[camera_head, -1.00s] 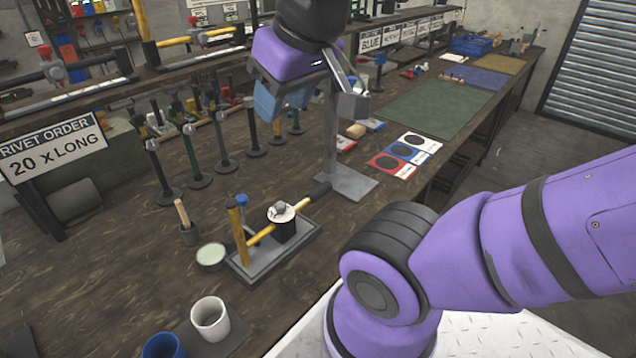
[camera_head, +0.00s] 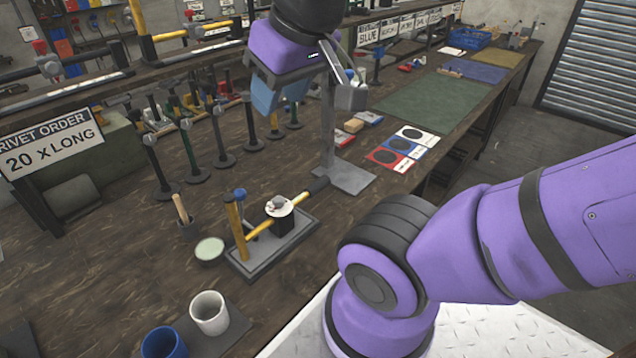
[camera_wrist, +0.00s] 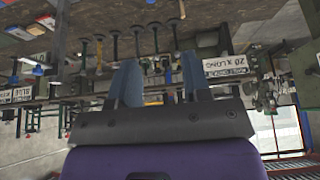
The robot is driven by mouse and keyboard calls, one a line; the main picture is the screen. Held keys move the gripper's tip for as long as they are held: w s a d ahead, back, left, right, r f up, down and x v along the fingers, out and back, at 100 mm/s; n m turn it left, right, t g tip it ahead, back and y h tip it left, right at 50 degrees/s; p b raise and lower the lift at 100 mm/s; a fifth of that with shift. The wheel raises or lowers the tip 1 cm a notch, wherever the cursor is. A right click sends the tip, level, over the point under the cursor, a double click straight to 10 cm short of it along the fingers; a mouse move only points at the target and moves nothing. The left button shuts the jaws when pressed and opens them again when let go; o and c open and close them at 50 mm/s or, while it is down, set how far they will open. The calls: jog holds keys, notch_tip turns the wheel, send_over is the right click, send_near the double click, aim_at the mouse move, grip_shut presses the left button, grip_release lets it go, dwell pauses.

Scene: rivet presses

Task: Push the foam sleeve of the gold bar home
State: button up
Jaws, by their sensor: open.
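A press with a yellow-gold bar (camera_head: 262,228) stands on a grey base plate (camera_head: 258,267) on the bench. The bar slopes up to the right past a black block (camera_head: 291,225) with a round white top. A yellow upright (camera_head: 237,232) stands at the bar's left end. My gripper (camera_head: 281,98) is above and beyond the press, apart from it. Its blue fingers are open and empty, also in the wrist view (camera_wrist: 160,72).
A grey stand (camera_head: 328,130) rises right behind the press. A white cup (camera_head: 209,313), a blue cup (camera_head: 163,343) and a shallow dish (camera_head: 209,249) are in front and left. Several upright black-based posts (camera_head: 193,155) line the back. Another yellow bar (camera_head: 185,32) is on the shelf.

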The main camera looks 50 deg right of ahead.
jog(key=o, duration=0.3)
jog(key=shift+o, duration=0.4)
jog(key=shift+w+d, duration=0.1)
jog(key=shift+w, duration=0.15)
jog(key=w+d+f+n+g+h, duration=0.25)
jog(key=w+d+n, duration=0.25)
jog(key=w, duration=0.4)
jog(key=n+g+y, duration=0.3)
jog(key=n+g, duration=0.3)
jog(key=n, duration=0.7)
send_over(317, 180)
jog(key=w, duration=0.3)
notch_tip(317, 180, down, 29)
jog(key=shift+h, duration=0.25)
jog(key=x, duration=1.1)
jog(key=shift+s+a+f, duration=0.1)
jog(key=shift+a+f, duration=0.05)
